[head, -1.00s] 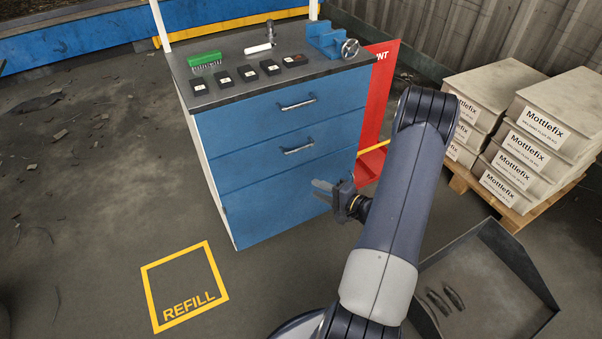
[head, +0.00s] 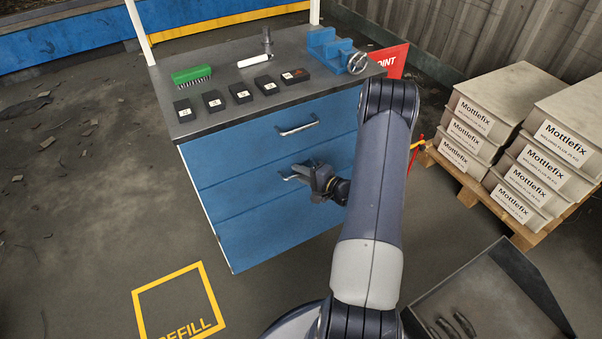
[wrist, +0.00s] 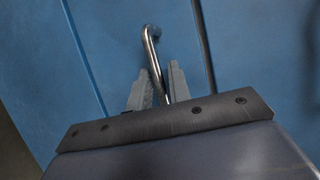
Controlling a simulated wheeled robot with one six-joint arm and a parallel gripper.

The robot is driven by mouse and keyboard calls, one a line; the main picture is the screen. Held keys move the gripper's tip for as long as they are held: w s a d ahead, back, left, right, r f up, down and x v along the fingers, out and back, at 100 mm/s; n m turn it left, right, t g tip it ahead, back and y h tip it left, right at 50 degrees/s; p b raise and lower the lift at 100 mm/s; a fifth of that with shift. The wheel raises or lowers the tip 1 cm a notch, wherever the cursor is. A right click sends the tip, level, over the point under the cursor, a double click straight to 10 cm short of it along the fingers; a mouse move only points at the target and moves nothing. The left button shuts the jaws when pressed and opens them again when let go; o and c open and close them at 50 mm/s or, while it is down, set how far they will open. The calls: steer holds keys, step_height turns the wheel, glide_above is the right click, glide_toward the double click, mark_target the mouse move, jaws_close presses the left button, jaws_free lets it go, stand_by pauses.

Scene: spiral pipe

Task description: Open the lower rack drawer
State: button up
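The blue cabinet (head: 265,235) has two drawer fronts with bar handles, one above the other. The upper handle (head: 297,127) is clear of my arm. The lower drawer (head: 235,180) looks flush with the cabinet. My gripper (head: 300,170) is at its handle and hides most of it in the head view. In the wrist view the metal handle (wrist: 152,48) runs between the two fingers of my gripper (wrist: 158,75). The fingers stand apart around the bar, with a small gap showing on one side. The handle's near end is hidden by the gripper.
The cabinet top holds a green brush (head: 192,75), several black blocks (head: 241,93) and a blue vise (head: 330,50). Stacked Mottlefix boxes (head: 480,110) stand on a pallet at right. A dark tray (head: 530,290) lies at lower right.

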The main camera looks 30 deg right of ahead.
jaws_close()
steer(key=shift+s, duration=0.15)
